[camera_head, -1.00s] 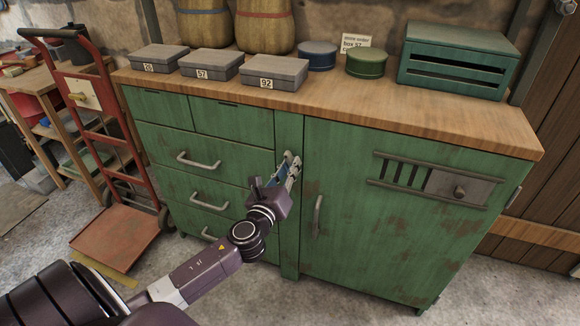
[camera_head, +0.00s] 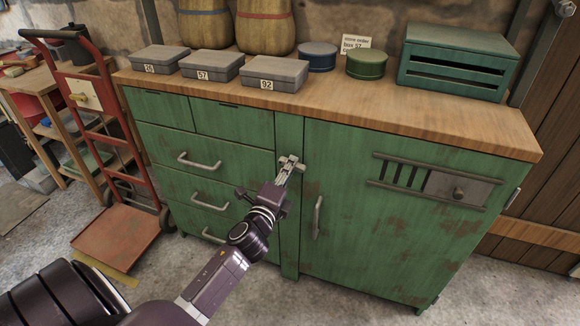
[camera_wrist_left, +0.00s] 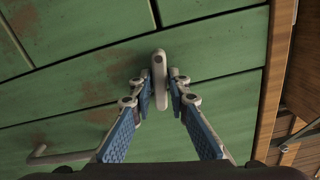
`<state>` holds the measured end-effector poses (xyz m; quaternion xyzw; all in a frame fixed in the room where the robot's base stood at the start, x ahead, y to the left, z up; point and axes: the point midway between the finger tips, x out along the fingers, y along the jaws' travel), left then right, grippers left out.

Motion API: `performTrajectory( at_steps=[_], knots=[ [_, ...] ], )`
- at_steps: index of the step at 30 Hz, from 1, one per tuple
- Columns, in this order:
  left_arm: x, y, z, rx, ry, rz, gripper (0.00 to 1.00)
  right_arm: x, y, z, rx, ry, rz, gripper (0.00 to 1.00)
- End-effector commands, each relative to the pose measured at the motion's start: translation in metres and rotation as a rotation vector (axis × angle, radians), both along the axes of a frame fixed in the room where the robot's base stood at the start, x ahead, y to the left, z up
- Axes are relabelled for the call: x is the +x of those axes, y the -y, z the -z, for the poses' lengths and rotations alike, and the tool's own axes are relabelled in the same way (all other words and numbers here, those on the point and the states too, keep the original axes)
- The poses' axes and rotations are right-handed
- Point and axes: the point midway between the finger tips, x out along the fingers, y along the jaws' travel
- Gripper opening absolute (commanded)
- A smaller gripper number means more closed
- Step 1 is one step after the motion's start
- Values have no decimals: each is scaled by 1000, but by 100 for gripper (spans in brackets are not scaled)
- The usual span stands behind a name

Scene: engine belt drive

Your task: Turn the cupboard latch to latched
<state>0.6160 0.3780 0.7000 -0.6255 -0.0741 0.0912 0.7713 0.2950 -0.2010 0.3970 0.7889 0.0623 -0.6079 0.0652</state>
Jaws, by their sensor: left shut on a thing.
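The cupboard latch is a small grey bar with rounded ends on the green cupboard (camera_head: 390,230), high up beside the door's left edge. In the left wrist view the latch (camera_wrist_left: 158,72) sits between the blue-padded fingertips of my left gripper (camera_wrist_left: 160,97) and appears to lie across the seam between post and door. In the head view my left gripper (camera_head: 286,172) is shut on it and hides most of it. The door looks closed. My right gripper is out of view.
The door's grey pull handle (camera_head: 317,217) is just below and right of my gripper. Drawers with handles (camera_head: 199,161) lie to the left. The wooden worktop (camera_head: 350,110) overhangs above, holding boxes and tins. A red hand truck (camera_head: 117,150) stands left.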

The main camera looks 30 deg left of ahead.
Motion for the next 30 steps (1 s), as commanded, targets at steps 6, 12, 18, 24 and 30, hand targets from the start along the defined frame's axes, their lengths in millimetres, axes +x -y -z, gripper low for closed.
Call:
performTrajectory(
  at_steps=[6,12,18,24,30],
  knots=[
    [0,0,1,-127,27,-2,0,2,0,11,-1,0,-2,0],
    [0,0,2,-191,43,-1,0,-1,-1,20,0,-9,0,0],
    [0,0,2,-217,48,-1,0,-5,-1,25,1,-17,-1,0],
    [0,0,2,-221,49,-2,0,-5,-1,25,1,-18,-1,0],
    [0,0,2,-220,49,-2,18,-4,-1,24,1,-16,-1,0]
  ],
)
